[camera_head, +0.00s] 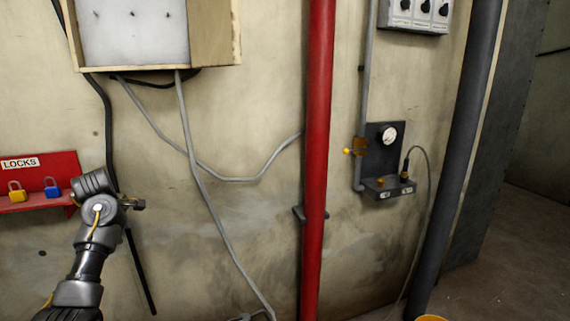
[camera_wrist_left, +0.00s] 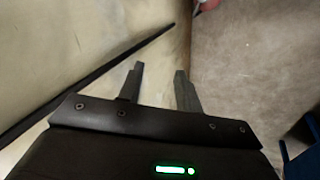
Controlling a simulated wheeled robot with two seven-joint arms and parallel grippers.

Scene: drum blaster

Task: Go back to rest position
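My left gripper (camera_head: 136,204) is in front of the wall at the lower left of the head view, just right of the red lock shelf. In the left wrist view its two fingers (camera_wrist_left: 158,84) stand apart with nothing between them. A black cable or rod runs along the wall beside the fingers in that view. My right gripper is in neither view.
A red LOCKS shelf (camera_head: 40,181) holds a yellow padlock (camera_head: 17,192) and a blue padlock (camera_head: 52,188). A red pipe (camera_head: 318,150) and a dark pipe (camera_head: 462,150) run down the wall. Between them is a gauge panel (camera_head: 384,160). Open floor shows at right.

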